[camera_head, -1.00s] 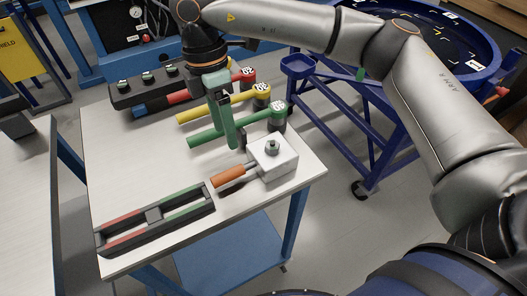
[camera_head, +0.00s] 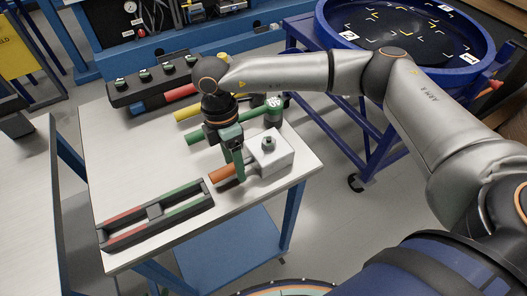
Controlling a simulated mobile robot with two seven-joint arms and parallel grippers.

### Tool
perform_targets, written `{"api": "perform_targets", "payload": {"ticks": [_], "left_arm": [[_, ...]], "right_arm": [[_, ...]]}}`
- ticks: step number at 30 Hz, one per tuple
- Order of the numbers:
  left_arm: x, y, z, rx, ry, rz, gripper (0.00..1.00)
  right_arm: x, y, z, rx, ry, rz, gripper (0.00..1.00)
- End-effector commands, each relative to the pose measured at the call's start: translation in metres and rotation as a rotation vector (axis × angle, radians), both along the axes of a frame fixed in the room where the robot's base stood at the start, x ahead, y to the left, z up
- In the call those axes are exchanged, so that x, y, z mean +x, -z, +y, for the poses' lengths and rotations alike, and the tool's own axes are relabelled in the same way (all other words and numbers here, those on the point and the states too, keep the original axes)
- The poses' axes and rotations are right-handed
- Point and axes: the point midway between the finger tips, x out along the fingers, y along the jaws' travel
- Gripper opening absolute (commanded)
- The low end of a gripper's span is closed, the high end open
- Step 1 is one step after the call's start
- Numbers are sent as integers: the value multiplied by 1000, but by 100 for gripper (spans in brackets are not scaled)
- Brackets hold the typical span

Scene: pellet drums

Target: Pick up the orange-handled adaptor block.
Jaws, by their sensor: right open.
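The adaptor block is a pale grey-white block (camera_head: 271,156) with a dark bolt on top, sitting near the right edge of the white table. Its orange handle (camera_head: 221,174) points left from the block. My right gripper (camera_head: 234,167) is open and points down at the handle, close to where it meets the block. Its green fingers cover part of the handle; I cannot tell whether they touch it. My left gripper is not in view.
A black rack with red and green bars (camera_head: 155,214) lies at the table's front left. Behind the gripper are a green-handled tool (camera_head: 195,137) and a yellow-handled one (camera_head: 186,113). A black holder (camera_head: 150,83) stands at the back. The table's left middle (camera_head: 130,150) is clear.

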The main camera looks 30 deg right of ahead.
Motion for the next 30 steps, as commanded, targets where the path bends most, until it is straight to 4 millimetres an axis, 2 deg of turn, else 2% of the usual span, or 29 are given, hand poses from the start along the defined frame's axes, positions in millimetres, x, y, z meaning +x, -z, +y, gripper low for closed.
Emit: {"api": "perform_targets", "payload": {"ticks": [3,21,30], "left_arm": [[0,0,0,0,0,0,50],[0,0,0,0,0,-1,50],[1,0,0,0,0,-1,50]], "right_arm": [[0,0,0,0,0,0,68],[0,-1,0,0,0,0,1],[0,-1,0,0,0,0,0]]}}
